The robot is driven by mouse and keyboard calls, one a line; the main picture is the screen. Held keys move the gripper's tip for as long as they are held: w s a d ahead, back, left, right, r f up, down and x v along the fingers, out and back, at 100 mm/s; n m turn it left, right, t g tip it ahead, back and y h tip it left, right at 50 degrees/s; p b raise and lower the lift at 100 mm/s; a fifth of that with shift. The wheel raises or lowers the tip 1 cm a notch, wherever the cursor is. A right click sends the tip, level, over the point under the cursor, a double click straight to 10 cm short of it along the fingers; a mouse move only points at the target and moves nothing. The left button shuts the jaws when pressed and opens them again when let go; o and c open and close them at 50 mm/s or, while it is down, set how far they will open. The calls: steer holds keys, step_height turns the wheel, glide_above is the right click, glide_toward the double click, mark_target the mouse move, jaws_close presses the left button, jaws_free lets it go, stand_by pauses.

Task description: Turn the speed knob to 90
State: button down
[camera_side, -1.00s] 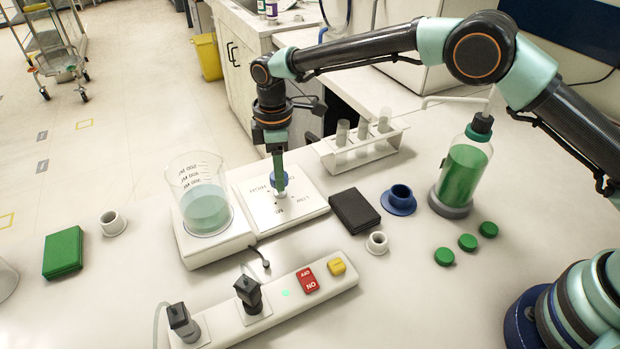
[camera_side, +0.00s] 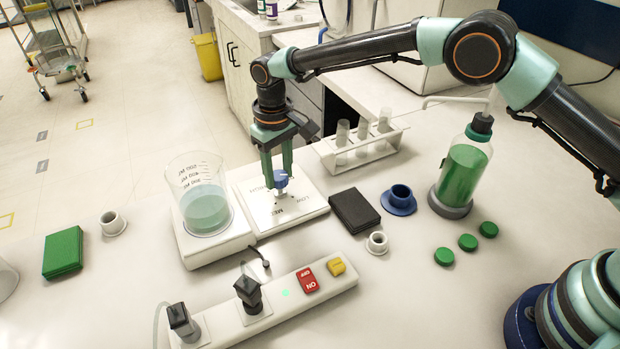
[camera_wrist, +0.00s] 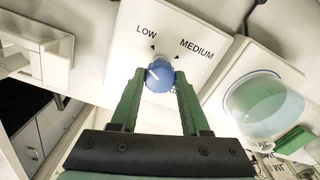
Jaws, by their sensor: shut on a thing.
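The blue speed knob (camera_side: 281,179) stands on a white control plate (camera_side: 312,205) beside the beaker. In the wrist view the knob (camera_wrist: 160,77) is round, with a pale mark on its face. My gripper (camera_side: 279,176) points down over the plate, shut on the knob with one green finger on each side. The fingers also show around the knob in the wrist view (camera_wrist: 158,84). The plate carries the words LOW and MEDIUM and small black triangles near the knob. Another label is partly hidden behind the knob and a finger. I cannot read a 90.
A beaker of pale liquid (camera_side: 205,208) stands left of the plate. A test tube rack (camera_side: 345,158) is behind right, a black box (camera_side: 354,211) and blue ring (camera_side: 399,200) to the right. A power strip (camera_side: 275,305) lies in front.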

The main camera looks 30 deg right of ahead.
mark_target(278, 174)
steer(key=shift+m, duration=1.6)
steer(key=shift+r, duration=0.1)
steer(key=shift+c, duration=1.9)
jaws_free()
step_height(278, 174, up, 12)
